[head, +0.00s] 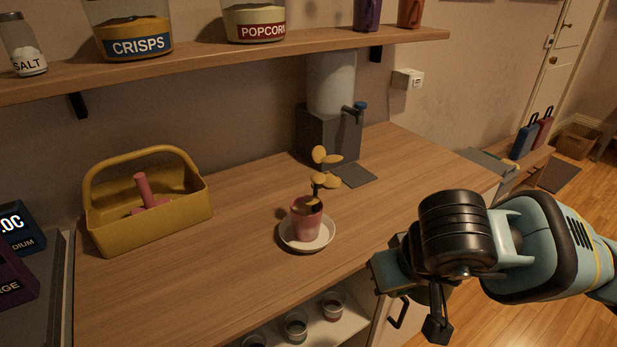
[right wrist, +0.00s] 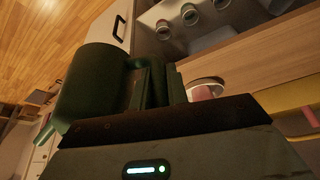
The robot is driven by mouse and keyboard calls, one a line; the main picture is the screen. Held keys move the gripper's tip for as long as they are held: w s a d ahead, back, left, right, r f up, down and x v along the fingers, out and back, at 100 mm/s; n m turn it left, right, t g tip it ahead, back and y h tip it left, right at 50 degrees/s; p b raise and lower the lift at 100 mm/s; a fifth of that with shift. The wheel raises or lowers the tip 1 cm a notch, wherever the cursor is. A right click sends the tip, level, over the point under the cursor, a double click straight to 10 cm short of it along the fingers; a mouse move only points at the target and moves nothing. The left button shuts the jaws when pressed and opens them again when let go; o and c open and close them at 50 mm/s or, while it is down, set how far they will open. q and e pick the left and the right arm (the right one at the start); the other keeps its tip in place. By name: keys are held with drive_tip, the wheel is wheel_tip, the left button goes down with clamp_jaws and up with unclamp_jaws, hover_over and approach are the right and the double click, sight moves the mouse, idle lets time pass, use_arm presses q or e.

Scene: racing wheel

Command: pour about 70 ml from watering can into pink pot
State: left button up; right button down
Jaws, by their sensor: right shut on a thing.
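The pink pot (head: 307,219) holds a small plant with yellowish leaves and stands upright on a white saucer (head: 326,239) on the wooden counter. Part of the pot (right wrist: 203,93) also shows in the right wrist view, beyond the fingers. My right gripper (head: 412,300) is to the right of the pot, by the counter's front edge. In the right wrist view, my right gripper (right wrist: 160,84) is shut on the handle of the dark green watering can (right wrist: 88,88). The can's spout points to the lower left there. I cannot make out the can clearly in the head view. My left gripper is out of view.
A yellow caddy (head: 150,227) with a pink thing inside stands at the left. A water dispenser (head: 330,130) with a grey mat (head: 352,175) stands behind the pot. A shelf (head: 200,66) with jars hangs above. Several cups (head: 295,325) sit below the counter. Counter right of the pot is clear.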

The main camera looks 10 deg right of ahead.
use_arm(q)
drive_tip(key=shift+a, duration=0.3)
use_arm(e)
drive_tip(key=shift+s+a, duration=0.1)
drive_tip(key=shift+s, duration=0.05)
